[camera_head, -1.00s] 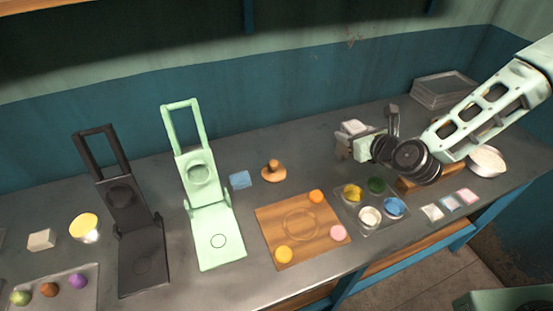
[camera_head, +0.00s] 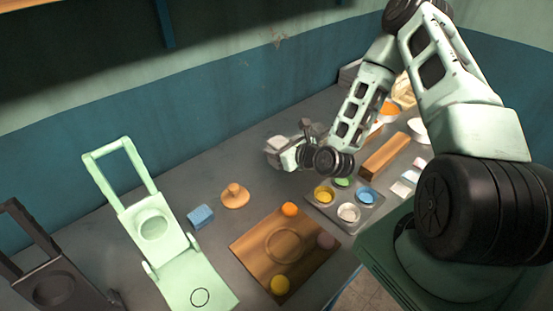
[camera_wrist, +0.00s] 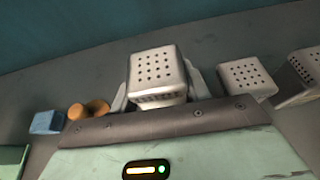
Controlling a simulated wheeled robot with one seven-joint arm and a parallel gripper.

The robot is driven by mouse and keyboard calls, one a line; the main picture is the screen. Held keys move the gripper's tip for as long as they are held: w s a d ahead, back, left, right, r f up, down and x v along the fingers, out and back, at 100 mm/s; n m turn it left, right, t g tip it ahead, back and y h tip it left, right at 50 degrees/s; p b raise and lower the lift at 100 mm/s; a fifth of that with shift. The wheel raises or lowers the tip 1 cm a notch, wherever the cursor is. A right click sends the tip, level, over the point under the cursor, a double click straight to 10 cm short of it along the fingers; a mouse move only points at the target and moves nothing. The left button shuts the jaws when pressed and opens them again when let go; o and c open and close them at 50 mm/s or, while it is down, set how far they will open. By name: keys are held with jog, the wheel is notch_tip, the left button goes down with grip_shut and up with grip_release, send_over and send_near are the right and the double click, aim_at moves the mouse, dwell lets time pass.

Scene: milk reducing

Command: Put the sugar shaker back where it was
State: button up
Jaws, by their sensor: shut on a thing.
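The sugar shaker (camera_wrist: 157,70) is a pale grey block with a top full of holes. In the wrist view it stands between my two fingers, and my gripper (camera_wrist: 158,95) is shut on it. In the head view my gripper (camera_head: 287,152) is over the back middle of the counter, left of my wrist. The shaker shows there only as a small pale shape. I cannot tell if its base touches the counter. Two similar perforated shakers, one near (camera_wrist: 247,77) and one farther right (camera_wrist: 305,68), stand to its right in the wrist view.
A wooden stamp (camera_head: 235,195) and a blue block (camera_head: 200,216) lie left of my gripper. In front are a wooden board (camera_head: 255,248) with coloured balls and a tray of colour cups (camera_head: 335,220). A wooden bar (camera_head: 385,155) lies to the right.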

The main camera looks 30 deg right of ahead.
jog(key=shift+f+p, duration=0.4)
jog(key=shift+f, duration=1.7)
jog(key=shift+f, duration=0.1)
jog(key=o, duration=1.1)
jog(key=shift+c, duration=0.2)
